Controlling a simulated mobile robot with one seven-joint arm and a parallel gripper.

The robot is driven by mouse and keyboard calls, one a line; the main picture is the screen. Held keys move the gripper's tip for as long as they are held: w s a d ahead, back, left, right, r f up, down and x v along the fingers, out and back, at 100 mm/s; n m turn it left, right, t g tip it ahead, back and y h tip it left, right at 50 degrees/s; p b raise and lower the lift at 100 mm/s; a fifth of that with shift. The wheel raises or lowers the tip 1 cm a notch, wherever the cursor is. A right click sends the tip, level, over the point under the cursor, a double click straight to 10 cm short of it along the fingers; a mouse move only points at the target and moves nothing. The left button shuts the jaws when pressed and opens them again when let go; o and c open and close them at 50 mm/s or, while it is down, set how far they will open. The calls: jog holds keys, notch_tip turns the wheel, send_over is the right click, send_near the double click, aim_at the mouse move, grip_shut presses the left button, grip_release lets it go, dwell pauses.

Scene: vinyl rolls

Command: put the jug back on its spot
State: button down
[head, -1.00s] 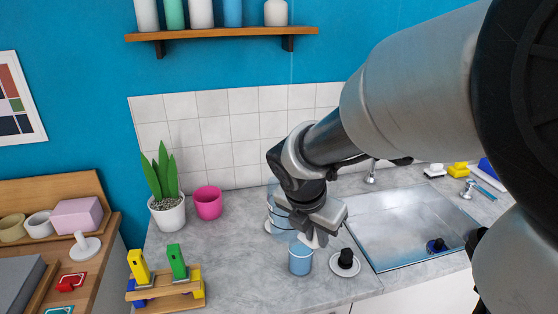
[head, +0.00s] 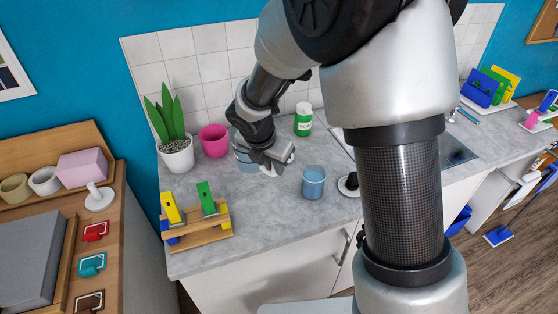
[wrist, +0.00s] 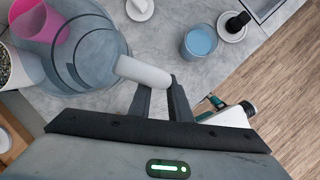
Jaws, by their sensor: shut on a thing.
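The jug (wrist: 80,45) is clear and bluish, with a pale handle (wrist: 143,73). In the wrist view it fills the upper left, seen from above. My gripper (wrist: 160,90) is shut on that handle. In the head view my gripper (head: 277,161) is over the counter, and the jug (head: 243,158) shows partly behind it, just right of the pink pot (head: 213,141). I cannot tell whether its base touches the counter. No marked spot for it can be made out.
A blue cup (head: 313,182) stands right of my gripper, near a saucer (head: 348,188) with a black object. A potted plant (head: 177,155) is left of the pink pot. A green bottle (head: 303,120) stands behind. A wooden rack (head: 198,234) is front left. Counter between rack and cup is clear.

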dwell(0.4)
notch_tip(320, 180, down, 7)
jog(key=b, duration=0.5)
jog(key=shift+f, duration=0.1)
dwell(0.7)
jog(key=shift+f+b, duration=0.35)
jog(key=shift+f, duration=0.1)
jog(key=shift+f+b, duration=0.5)
jog(key=shift+f, duration=0.2)
jog(key=shift+f, duration=0.15)
dwell(0.3)
jog(key=shift+f+b, duration=0.45)
jog(key=shift+f, duration=0.05)
jog(key=shift+f, duration=0.15)
dwell(0.3)
